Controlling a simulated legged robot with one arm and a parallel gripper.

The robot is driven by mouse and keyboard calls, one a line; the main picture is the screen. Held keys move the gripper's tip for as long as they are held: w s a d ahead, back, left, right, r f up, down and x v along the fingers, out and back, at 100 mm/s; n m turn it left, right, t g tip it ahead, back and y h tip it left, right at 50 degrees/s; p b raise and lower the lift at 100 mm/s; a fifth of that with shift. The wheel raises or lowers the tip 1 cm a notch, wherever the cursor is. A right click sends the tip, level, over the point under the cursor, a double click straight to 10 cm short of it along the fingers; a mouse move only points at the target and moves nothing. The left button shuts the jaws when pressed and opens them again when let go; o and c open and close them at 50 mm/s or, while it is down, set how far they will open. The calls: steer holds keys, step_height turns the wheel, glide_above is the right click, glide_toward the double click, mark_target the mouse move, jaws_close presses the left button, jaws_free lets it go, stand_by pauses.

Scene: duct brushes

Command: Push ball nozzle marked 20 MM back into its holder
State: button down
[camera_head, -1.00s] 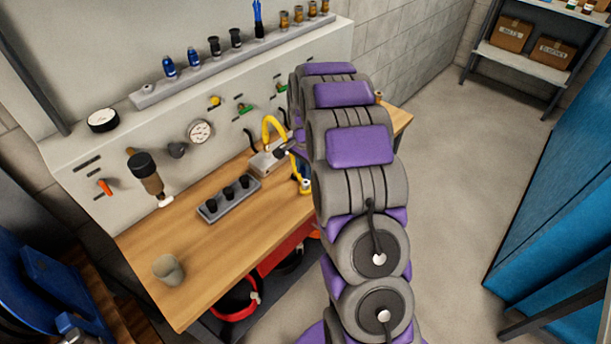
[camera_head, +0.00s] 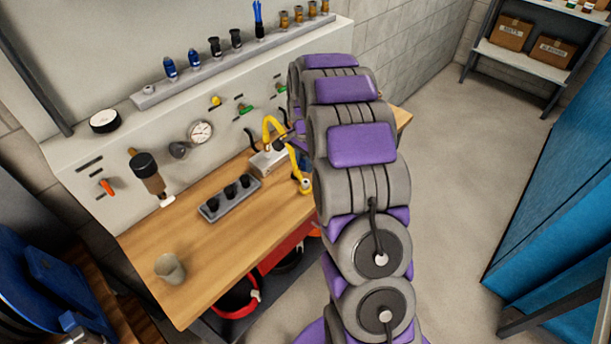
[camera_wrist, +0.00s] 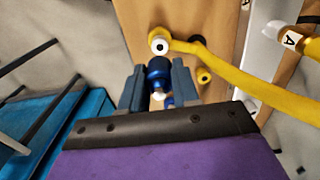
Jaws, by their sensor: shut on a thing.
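In the wrist view my gripper (camera_wrist: 158,72) is shut on a blue nozzle (camera_wrist: 159,83) with a pale ball-like end, held between the two grey-blue fingers. No 20 MM mark is readable on it. Just beyond the nozzle is the round white end fitting (camera_wrist: 158,45) of a yellow hose (camera_wrist: 235,76); I cannot tell whether they touch. In the head view my arm hides most of the gripper, beside the yellow hose (camera_head: 273,127) at the bench's right side. Which part is the nozzle's holder is not clear.
A wooden bench (camera_head: 225,240) carries a grey tray (camera_head: 213,212) with black parts and a grey cup (camera_head: 170,269). A rack (camera_head: 150,97) of blue, black and brass nozzles runs along the panel top. The bench front is mostly clear. Blue lockers (camera_head: 560,190) stand at right.

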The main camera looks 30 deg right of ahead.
steer(key=s+a+r+n, duration=0.1)
steer(key=a+n, duration=0.6)
steer(key=a, duration=0.1)
steer(key=s+a+r+n, duration=0.1)
steer(key=s+a+n, duration=0.1)
steer(key=a+n, duration=0.5)
steer(key=shift+s+a+r, duration=0.2)
steer(key=shift+a+r, duration=0.15)
steer(key=shift+a, duration=0.4)
steer(key=shift+d, duration=0.1)
